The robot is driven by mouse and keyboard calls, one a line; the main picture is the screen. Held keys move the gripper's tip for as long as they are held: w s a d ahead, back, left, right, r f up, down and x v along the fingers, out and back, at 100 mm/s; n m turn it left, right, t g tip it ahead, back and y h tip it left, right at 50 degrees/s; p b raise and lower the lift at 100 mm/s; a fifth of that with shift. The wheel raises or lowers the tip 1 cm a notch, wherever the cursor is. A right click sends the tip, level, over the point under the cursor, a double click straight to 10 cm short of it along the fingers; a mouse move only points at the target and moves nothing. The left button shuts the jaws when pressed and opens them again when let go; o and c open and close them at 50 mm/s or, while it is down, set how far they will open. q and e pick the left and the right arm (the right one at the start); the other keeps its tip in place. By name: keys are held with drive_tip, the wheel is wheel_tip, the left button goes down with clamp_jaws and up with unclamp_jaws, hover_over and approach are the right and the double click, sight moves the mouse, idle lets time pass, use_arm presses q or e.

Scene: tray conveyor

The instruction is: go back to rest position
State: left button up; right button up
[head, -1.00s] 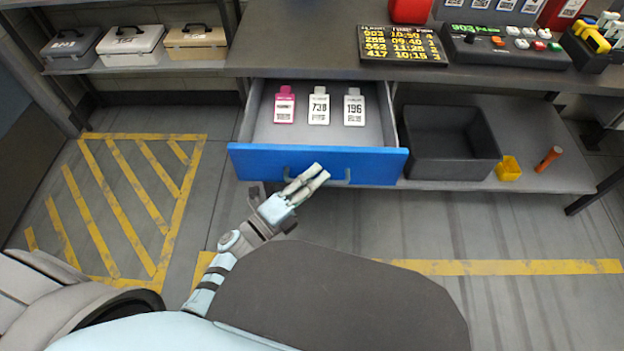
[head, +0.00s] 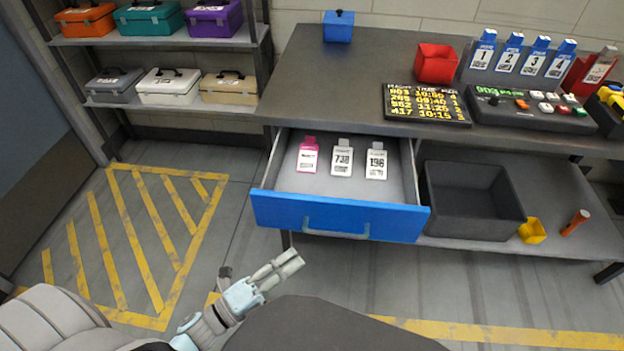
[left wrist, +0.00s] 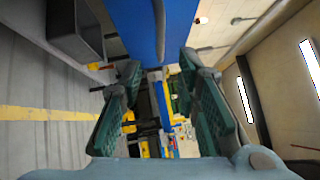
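My left gripper (head: 282,267) is in front of and below the blue drawer in the head view, apart from its handle (head: 336,232). In the left wrist view (left wrist: 160,72) its two fingers stand apart with nothing between them. The drawer (head: 285,212) is pulled out under the grey workbench (head: 330,80). In it lie a pink tag (head: 308,155) and two white tags, one marked 738 (head: 341,158) and one marked 198 (head: 376,161). My right gripper is not in view.
A dark open bin (head: 472,200), a small yellow cup (head: 532,231) and an orange cylinder (head: 575,222) are on the lower shelf at the right. A shelf rack (head: 160,105) with several cases stands at the left. The striped floor area (head: 135,240) is clear.

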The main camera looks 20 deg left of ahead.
use_arm(q)
drive_tip(key=s+a+f+n+g+y+p, duration=0.25)
drive_tip(key=a+f+n+y, duration=0.3)
drive_tip(key=f+n, duration=0.35)
drive_tip(key=s+a+f+n+g+y+p, duration=0.1)
drive_tip(key=s+a+f+n+g+y, duration=0.4)
drive_tip(key=f+n, duration=0.45)
drive_tip(key=s+a+f+n+g+p, duration=0.1)
drive_tip(key=s+f+n+g+p, duration=0.2)
drive_tip(key=s, duration=0.4)
drive_tip(key=s+a+f+n+g+p, duration=0.1)
drive_tip(key=s+f+n+g, duration=0.1)
drive_tip(key=s+f, duration=0.4)
drive_tip(key=s+d+r+n+g+p, duration=0.2)
drive_tip(key=s+d+g+p, duration=0.1)
drive_tip(key=s, duration=0.5)
drive_tip(key=shift+d+r+p, duration=0.2)
drive_tip(key=shift+d+p, duration=0.2)
drive_tip(key=shift+p, duration=0.25)
